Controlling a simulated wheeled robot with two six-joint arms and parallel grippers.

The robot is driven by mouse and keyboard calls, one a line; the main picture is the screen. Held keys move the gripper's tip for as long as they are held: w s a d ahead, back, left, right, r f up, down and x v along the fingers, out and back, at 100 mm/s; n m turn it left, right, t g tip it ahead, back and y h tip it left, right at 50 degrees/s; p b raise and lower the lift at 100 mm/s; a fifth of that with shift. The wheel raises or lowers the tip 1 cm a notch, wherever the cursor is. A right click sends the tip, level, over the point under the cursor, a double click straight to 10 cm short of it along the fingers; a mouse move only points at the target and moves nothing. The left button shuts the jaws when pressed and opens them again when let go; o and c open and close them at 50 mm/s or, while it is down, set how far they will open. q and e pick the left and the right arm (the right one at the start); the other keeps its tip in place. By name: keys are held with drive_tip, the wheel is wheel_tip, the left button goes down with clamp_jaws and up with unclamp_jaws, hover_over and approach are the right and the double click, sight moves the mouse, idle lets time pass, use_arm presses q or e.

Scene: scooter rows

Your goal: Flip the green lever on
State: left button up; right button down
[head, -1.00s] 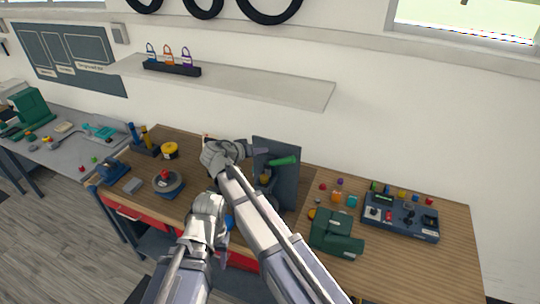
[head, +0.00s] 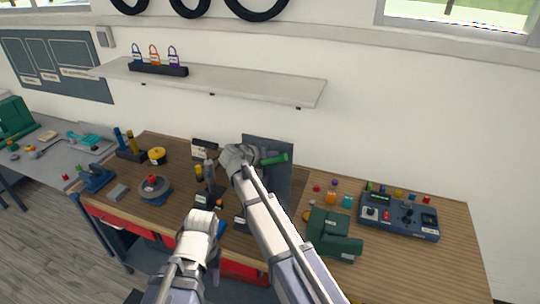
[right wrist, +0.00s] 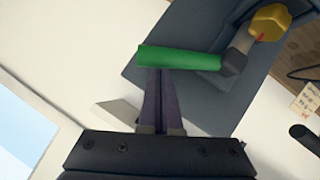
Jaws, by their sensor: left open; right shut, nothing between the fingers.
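The green lever (head: 275,159) is on an upright dark grey panel (head: 281,185) on the wooden bench. In the right wrist view its green grip (right wrist: 180,58) lies across the picture, with a grey shaft running to a yellow hex pivot (right wrist: 268,22). My right gripper (head: 262,154) is shut and empty at the lever. In the right wrist view its dark fingertips (right wrist: 158,72) meet the grip's lower edge near its free end; I cannot tell if they touch. My left gripper (head: 203,218) is open, low over the bench's front; its fingers are hardly visible.
A control box (head: 398,215) with knobs and a green case (head: 333,236) stand right of the panel. A round turntable (head: 153,190) and a yellow roll (head: 157,156) stand to the left. A wall shelf (head: 240,85) hangs above. The bench's right end is clear.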

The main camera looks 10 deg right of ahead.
drive_tip(key=shift+s, duration=0.1)
idle(0.3)
drive_tip(key=shift+s+d+f+m+y+b, duration=0.25)
drive_tip(key=shift+d+f+m+y, duration=0.1)
drive_tip(key=shift+f, duration=0.1)
drive_tip(key=shift+s+d+f+m+y+b, duration=0.1)
drive_tip(key=shift+s+d+f+m+y, duration=0.15)
drive_tip(key=shift+d+f, duration=0.15)
wheel_tip(320, 180, down, 8)
drive_tip(key=d+m+t+y+b, duration=0.1)
drive_tip(key=m+t+y+b, duration=0.2)
drive_tip(key=b, duration=0.5)
drive_tip(key=shift+s+d+m+t+y+b, duration=0.35)
drive_tip(key=shift+s+m+t+y, duration=0.1)
drive_tip(key=shift+m+y, duration=0.4)
drive_tip(key=shift+f, duration=0.1)
drive_tip(key=shift+s, duration=0.1)
